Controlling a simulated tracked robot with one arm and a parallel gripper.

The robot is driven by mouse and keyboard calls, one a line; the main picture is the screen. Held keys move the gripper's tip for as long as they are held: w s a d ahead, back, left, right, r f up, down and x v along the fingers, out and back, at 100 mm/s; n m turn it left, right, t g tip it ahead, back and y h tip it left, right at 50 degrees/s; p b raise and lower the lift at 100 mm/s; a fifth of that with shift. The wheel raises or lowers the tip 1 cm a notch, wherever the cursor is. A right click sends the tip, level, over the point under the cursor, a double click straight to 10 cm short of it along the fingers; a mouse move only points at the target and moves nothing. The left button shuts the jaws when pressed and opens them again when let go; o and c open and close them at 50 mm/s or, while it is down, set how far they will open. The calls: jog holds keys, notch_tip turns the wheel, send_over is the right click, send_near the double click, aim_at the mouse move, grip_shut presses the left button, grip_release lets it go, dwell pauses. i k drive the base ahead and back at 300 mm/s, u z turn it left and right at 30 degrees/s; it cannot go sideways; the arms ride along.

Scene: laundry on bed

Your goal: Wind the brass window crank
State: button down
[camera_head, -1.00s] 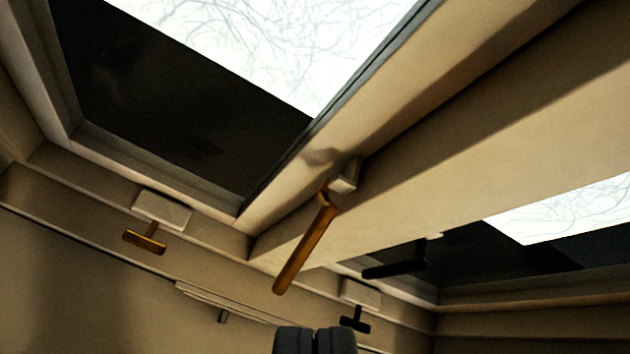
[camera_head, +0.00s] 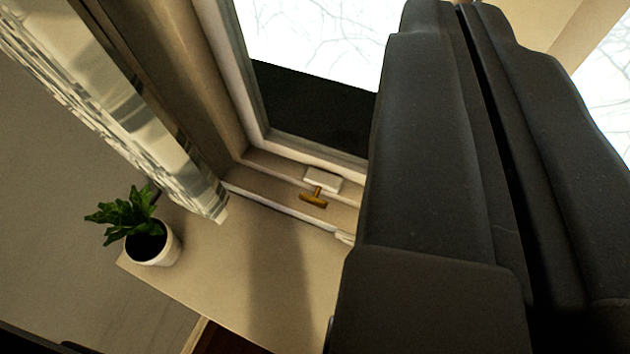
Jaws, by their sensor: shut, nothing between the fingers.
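The brass crank (camera_head: 313,197) is a small T-shaped handle hanging from a white box (camera_head: 322,180) on the lower frame of the left window (camera_head: 315,110). It is left of my gripper, and nothing touches it. My gripper (camera_head: 464,12) is large and dark in the right half of the view. Its two fingers lie together, shut and empty, pointing up the picture. It hides the post between the windows, where the long brass handle was seen earlier, and most of the right window.
A potted plant (camera_head: 150,245) stands on the sill (camera_head: 225,265) at the left. A patterned curtain (camera_head: 150,120) hangs along the window's left side. The sill between plant and gripper is bare.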

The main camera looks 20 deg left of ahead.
aim_at(313, 200)
jog(key=z, duration=0.7)
jog(key=k, duration=0.45)
jog(key=u, duration=0.35)
